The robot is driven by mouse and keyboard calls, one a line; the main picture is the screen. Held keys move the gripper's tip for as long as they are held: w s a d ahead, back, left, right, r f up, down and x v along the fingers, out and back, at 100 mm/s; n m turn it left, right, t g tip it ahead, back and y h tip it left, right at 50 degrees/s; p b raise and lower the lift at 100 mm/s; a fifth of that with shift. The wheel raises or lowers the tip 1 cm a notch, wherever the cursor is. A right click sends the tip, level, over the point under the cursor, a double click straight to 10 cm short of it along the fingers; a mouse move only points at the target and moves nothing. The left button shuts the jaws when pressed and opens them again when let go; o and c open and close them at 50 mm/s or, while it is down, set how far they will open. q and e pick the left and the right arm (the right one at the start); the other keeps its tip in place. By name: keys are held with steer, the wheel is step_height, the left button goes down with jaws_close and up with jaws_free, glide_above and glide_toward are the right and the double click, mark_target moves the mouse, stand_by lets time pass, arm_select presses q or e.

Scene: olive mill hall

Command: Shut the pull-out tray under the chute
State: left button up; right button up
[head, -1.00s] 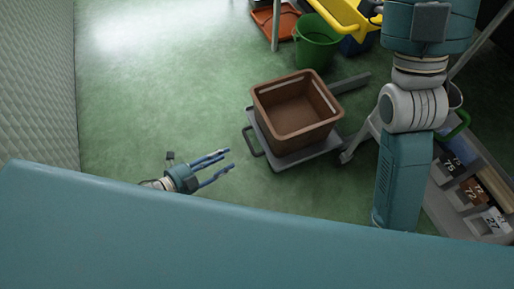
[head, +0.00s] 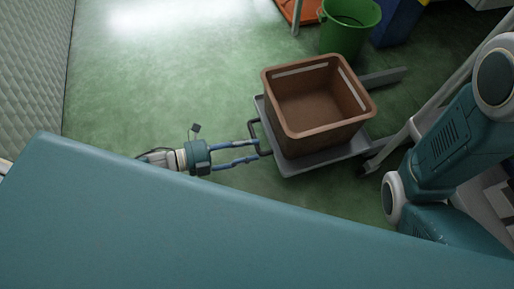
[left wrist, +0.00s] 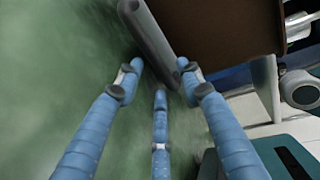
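The grey pull-out tray (head: 294,164) shows in the head view, with an open brown crate (head: 318,133) standing on it. The tray's handle (head: 252,129) is a dark loop on its left side. My left gripper (head: 260,148) comes from the left, with its blue fingers at the handle. In the left wrist view, the gripper (left wrist: 160,80) has its fingers spread, and the grey handle bar (left wrist: 151,36) runs down between the tips. I cannot tell whether they touch it. My right gripper is out of view; my right arm fills the right side. I cannot make out the chute.
A green bucket (head: 347,38) stands behind the crate, with a blue bin (head: 399,22) beside it and an orange tray (head: 300,10) at the top. A grey rail (head: 385,76) extends right of the pull-out tray. The green floor left of it is clear up to the quilted wall (head: 38,70).

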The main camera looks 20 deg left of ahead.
mark_target(257, 146)
arm_select(q)
steer(key=shift+b+x, duration=0.5)
steer(key=shift+x, duration=1)
steer(key=shift+c, duration=0.5)
jaws_close()
